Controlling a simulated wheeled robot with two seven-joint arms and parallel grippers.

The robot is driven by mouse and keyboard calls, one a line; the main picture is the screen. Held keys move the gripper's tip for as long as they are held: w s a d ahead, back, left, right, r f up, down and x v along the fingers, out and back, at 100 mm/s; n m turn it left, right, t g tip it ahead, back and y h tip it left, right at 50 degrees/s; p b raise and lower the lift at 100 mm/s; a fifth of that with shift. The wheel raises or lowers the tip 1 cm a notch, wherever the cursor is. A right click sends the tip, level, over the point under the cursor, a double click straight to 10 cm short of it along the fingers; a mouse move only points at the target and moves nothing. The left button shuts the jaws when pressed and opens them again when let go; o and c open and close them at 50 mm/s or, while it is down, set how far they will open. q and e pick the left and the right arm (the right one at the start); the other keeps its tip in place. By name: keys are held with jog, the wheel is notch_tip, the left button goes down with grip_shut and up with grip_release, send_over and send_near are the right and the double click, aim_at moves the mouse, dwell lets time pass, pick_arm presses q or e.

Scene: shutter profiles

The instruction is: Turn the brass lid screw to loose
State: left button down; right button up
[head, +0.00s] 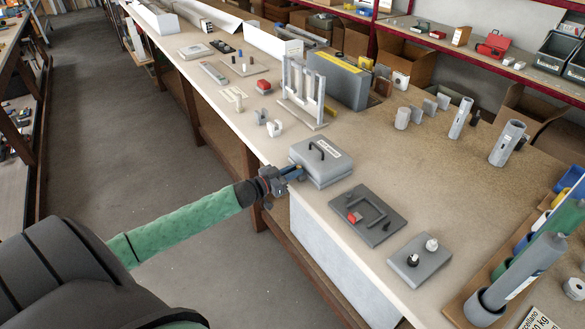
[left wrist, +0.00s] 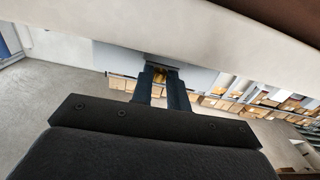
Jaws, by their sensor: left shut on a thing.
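A grey box with a black carrying handle and a white label on its lid (head: 320,160) stands at the left edge of the bench. My left gripper (head: 293,172) reaches in from the left to the side of this box. In the left wrist view the gripper's two dark fingers (left wrist: 163,88) are shut on a brass-coloured piece, the brass lid screw (left wrist: 159,73), at the grey side of the box. The fingers hide most of the screw, so its turn position cannot be read. My right gripper is not in view.
A dark plate with a raised frame and a red block (head: 370,216) lies in front of the box. A grey plate with two knobs (head: 420,260) is nearer. A white rack (head: 303,92) stands behind. The bench surface (head: 440,170) is clear right of the box.

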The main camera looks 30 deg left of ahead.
pick_arm(q)
jog(key=shift+d+n+t+y+p, duration=0.15)
jog(key=shift+n+t+y+p, duration=0.1)
jog(key=shift+n+y, duration=0.4)
jog(key=shift+d+n+t+y+p, duration=0.1)
jog(key=shift+n+t+y, duration=0.2)
jog(key=shift+y, duration=0.55)
jog(key=shift+s+d+n+y, duration=0.1)
jog(key=shift+n+y, duration=0.55)
jog(key=shift+y, duration=0.35)
jog(key=shift+d+n+y, duration=0.1)
jog(key=shift+n+y, duration=0.5)
jog(key=shift+y, duration=0.3)
jog(key=shift+d+n+y+b, duration=0.15)
jog(key=shift+n+y+b, duration=0.15)
jog(key=shift+n+y, duration=0.65)
jog(key=shift+d+n+y, duration=0.1)
jog(key=shift+n+y, duration=0.15)
jog(key=shift+y, duration=0.7)
jog(key=shift+b, duration=0.3)
jog(key=shift+y, duration=0.3)
jog(key=shift+r+n, duration=0.1)
jog(key=shift+n, duration=0.2)
jog(key=c, duration=1.6)
grip_release()
jog(key=shift+o, duration=1.2)
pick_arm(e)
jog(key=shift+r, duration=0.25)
